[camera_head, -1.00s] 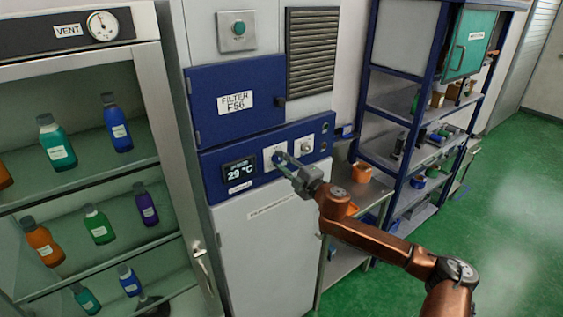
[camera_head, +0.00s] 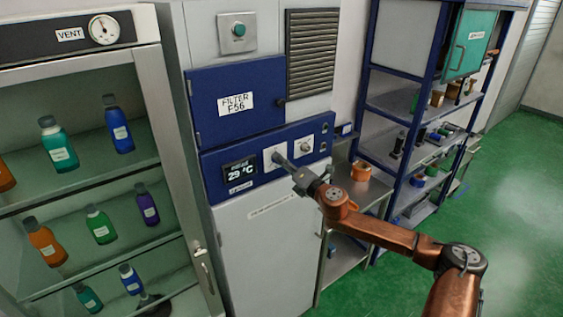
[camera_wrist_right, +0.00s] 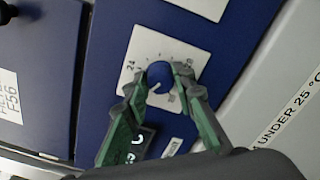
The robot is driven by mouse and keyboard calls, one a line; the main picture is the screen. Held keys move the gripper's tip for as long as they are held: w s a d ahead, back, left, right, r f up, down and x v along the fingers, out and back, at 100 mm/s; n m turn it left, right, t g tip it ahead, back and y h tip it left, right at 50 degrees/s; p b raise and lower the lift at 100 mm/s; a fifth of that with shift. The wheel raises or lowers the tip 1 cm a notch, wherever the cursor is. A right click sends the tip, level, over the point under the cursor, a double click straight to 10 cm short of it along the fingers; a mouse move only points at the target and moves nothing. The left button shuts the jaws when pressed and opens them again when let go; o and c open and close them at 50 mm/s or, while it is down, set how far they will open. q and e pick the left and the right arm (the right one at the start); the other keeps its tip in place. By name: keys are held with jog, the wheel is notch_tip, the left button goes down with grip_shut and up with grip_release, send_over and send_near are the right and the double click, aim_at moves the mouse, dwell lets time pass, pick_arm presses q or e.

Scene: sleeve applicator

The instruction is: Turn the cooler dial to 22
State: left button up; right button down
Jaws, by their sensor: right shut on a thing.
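The cooler's blue control panel (camera_head: 228,160) carries a dark display (camera_head: 240,172) that reads 29 °C. To its right is the dial's white plate (camera_head: 270,157). In the right wrist view the blue round dial (camera_wrist_right: 159,73) sits on its white scale plate (camera_wrist_right: 143,50), with a 24 mark at the plate's left. My right gripper (camera_head: 283,160) reaches the dial from the lower right. In the right wrist view its green fingers (camera_wrist_right: 160,86) are shut on the dial, one on each side. The fingers hide part of the scale. My left gripper is not in view.
A second knob (camera_head: 305,146) sits right of the dial. A glass-front cabinet (camera_head: 185,150) with several bottles stands left. A blue shelf rack (camera_head: 375,110) and a metal table (camera_head: 372,192) with an orange roll (camera_head: 361,171) stand right. Green floor (camera_head: 520,200) is open at the right.

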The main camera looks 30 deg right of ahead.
jog(key=shift+n, duration=0.6)
jog(key=c, duration=1.6)
grip_release()
jog(key=shift+s+d, duration=0.15)
jog(key=shift+s, duration=1.85)
jog(key=shift+s+d, duration=0.2)
jog(key=shift+s, duration=1.75)
jog(key=shift+s+d, duration=0.15)
jog(key=shift+s, duration=1.85)
